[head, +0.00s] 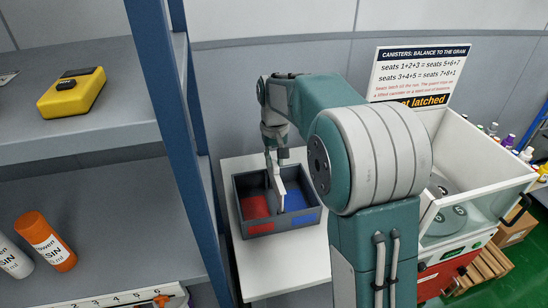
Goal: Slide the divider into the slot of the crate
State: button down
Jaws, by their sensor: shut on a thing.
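The dark grey crate (281,227) stands on a white table, with a red floor area on its left and a blue one on its right. The divider (279,188) is a thin white panel, held upright over the middle of the crate, between the red and blue areas. Its lower part appears to be within the crate's outline; I cannot tell whether its edges are in the slot. My gripper (274,163) points down above the crate and is shut on the divider's upper part. The slot itself is not clearly visible.
A blue shelf post (176,130) rises close to the left of the crate. The shelves hold a yellow device (72,93) and an orange bottle (46,241). A white-walled machine (480,168) stands at right. The white table (262,284) is bare in front of the crate.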

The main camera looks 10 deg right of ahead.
jog(key=shift+f, duration=3.5)
jog(key=shift+c, duration=2.4)
grip_release()
notch_tip(320, 180, up, 12)
jog(key=shift+w+f, duration=0.1)
jog(key=shift+f, duration=0.05)
